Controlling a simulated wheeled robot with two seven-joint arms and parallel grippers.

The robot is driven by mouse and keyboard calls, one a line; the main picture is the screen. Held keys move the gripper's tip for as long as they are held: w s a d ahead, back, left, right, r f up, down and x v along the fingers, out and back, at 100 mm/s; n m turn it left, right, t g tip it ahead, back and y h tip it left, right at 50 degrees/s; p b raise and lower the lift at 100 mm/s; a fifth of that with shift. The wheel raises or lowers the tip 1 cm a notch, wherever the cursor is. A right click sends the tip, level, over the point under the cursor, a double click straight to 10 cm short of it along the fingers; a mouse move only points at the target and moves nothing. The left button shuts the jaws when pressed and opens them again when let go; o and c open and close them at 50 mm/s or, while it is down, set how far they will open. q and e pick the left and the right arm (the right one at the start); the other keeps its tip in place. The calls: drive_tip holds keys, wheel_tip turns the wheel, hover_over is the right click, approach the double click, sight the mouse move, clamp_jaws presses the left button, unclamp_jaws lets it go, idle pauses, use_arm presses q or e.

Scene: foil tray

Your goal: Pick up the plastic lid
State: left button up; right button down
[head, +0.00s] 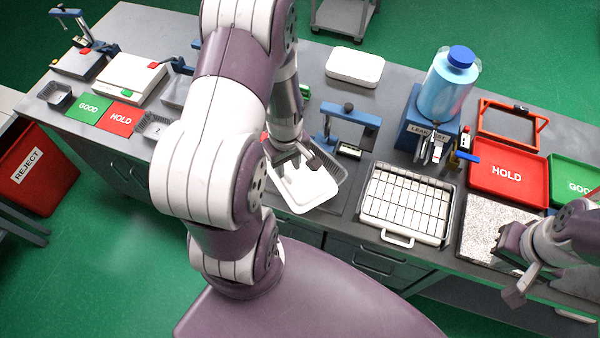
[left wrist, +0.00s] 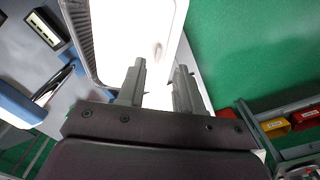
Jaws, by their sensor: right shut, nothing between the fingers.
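The white plastic lid (head: 308,190) lies tilted over a grey foil tray (head: 338,162), its front edge standing out past the tray's near side. In the left wrist view the lid (left wrist: 128,35) shows beyond and between the fingers, beside the ribbed tray wall (left wrist: 78,40). My left gripper (head: 294,165) points down at the lid; in the left wrist view its fingers (left wrist: 158,88) are apart. I cannot tell whether they touch the lid. My right gripper (head: 512,278) is shut and empty at the right, by the bench's front edge.
A wire rack in a tray (head: 405,205) stands right of the foil tray. A blue stapler-like press (head: 345,118) stands behind it. A leak tester with a blue bottle (head: 447,85), a red HOLD tray (head: 507,175) and a speckled slab (head: 490,228) are further right.

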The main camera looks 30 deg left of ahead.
sight(287, 176)
use_arm(q)
drive_tip(key=f, duration=0.1)
drive_tip(key=f+p, duration=0.1)
drive_tip(key=f, duration=0.3)
drive_tip(key=shift+w+a+f+p, duration=0.15)
drive_tip(key=shift+w+a+p, duration=0.1)
drive_tip(key=shift+a+p, duration=0.1)
drive_tip(key=shift+f, duration=0.45)
clamp_jaws()
